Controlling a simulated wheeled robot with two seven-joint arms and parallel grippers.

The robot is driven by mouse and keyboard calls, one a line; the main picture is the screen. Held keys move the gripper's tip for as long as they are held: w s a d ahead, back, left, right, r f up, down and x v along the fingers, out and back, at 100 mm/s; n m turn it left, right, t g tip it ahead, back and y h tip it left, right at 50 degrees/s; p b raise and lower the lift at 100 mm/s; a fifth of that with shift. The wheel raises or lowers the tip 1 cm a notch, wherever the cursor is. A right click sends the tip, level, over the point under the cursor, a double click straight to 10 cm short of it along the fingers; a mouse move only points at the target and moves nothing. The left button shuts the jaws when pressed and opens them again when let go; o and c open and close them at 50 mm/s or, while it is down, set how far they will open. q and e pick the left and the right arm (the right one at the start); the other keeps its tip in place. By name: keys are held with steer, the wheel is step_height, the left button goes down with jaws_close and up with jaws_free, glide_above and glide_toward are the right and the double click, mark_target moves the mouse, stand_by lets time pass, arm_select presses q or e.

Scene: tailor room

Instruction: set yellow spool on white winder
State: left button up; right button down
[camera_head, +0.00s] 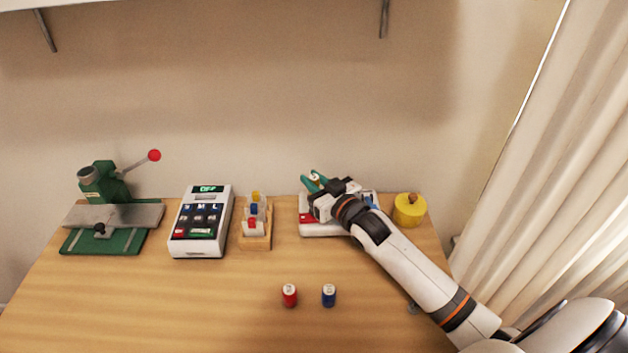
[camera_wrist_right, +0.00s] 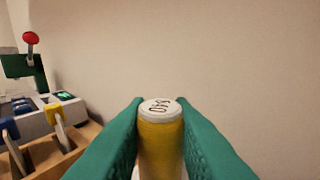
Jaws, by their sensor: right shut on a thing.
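The yellow spool (camera_wrist_right: 160,140) stands upright between the green fingers of my right gripper (camera_wrist_right: 160,135), with its white top facing up. In the head view my right gripper (camera_head: 314,180) is over the back left part of the white winder (camera_head: 322,229). Only a bit of the spool shows there, between the fingertips. My gripper and forearm hide much of the winder, and I cannot tell whether the spool touches it. A red part and a blue part show on the winder. My left gripper is not in view.
A red spool (camera_head: 289,295) and a blue spool (camera_head: 329,295) stand in front. A wooden rack (camera_head: 256,242), a white keypad device (camera_head: 200,250) and a green press (camera_head: 106,242) are to the left. A yellow round object (camera_head: 410,211) stands right of the winder. The front left table is clear.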

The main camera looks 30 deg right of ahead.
steer(key=shift+p, duration=0.3)
steer(key=shift+f+b, duration=0.35)
steer(key=shift+f, duration=0.2)
stand_by(0.4)
steer(key=c, duration=1.5)
jaws_free()
steer(key=shift+c, duration=0.2)
steer(key=shift+s+d+r+p, duration=0.1)
steer(key=shift+s+d+p, duration=0.05)
steer(key=shift+s+p, duration=0.65)
steer(key=shift+s+d+r+p, duration=0.1)
steer(key=shift+s+p, duration=0.35)
steer(key=shift+s, duration=0.6)
steer(key=shift+s+d+r+p, duration=0.15)
steer(key=shift+s+p, duration=0.4)
steer(key=shift+s, duration=0.65)
steer(key=shift+s+d+f+p, duration=0.15)
steer(key=shift+s+p, duration=0.45)
steer(key=shift+s, duration=0.6)
steer(key=shift+s+d+r+p, duration=0.1)
steer(key=shift+s+d+p, duration=0.15)
steer(key=shift+s+p, duration=0.65)
steer(key=shift+s+b, duration=0.3)
steer(key=shift+b, duration=0.05)
